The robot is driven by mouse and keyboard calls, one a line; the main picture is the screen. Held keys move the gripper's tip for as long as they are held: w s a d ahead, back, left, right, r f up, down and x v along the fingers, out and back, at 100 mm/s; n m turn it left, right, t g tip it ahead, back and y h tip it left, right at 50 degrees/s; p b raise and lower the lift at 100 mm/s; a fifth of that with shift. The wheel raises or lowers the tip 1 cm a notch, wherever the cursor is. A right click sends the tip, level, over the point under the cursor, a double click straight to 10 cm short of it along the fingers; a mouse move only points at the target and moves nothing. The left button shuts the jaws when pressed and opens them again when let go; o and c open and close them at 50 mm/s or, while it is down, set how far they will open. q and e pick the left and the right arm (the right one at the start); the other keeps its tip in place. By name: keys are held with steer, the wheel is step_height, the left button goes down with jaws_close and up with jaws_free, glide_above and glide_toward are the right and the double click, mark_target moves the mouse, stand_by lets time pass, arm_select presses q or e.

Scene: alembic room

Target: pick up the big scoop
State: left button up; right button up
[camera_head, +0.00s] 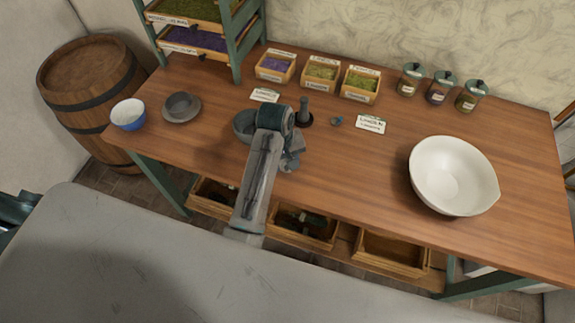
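I cannot make out a big scoop with certainty. A small blue-grey item (337,120) lies on the table (390,150) beside the dark pestle stand, too small to identify. One of my arms, seemingly the right, reaches over the middle of the table. Its gripper (291,160) is below the wrist, largely hidden and too small to read. A grey-green mortar-like bowl (243,124) is partly covered by this arm. My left gripper is not clearly in view.
A big white bowl (452,175) stands at right. Several jars (438,90), herb boxes (321,75) and a shelf rack (238,45) line the back. A blue-white bowl (129,115) and a grey dish (181,107) stand at left. A barrel (90,80) is beside the table.

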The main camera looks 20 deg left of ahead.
arm_select(q)
steer(key=shift+f, duration=0.25)
step_height(320, 180, down, 3)
steer(key=shift+d+f+p, duration=0.1)
steer(key=shift+f+p, duration=0.1)
steer(key=shift+p, duration=1)
steer(key=shift+f, duration=0.6)
steer(key=shift+w, duration=0.1)
arm_select(e)
steer(key=r, duration=0.1)
steer(key=a+r, duration=0.1)
steer(key=shift+a+r, duration=0.3)
arm_select(q)
steer(key=shift+d, duration=0.1)
jaws_close()
arm_select(e)
steer(key=shift+s+d, duration=0.1)
steer(key=shift+d, duration=0.25)
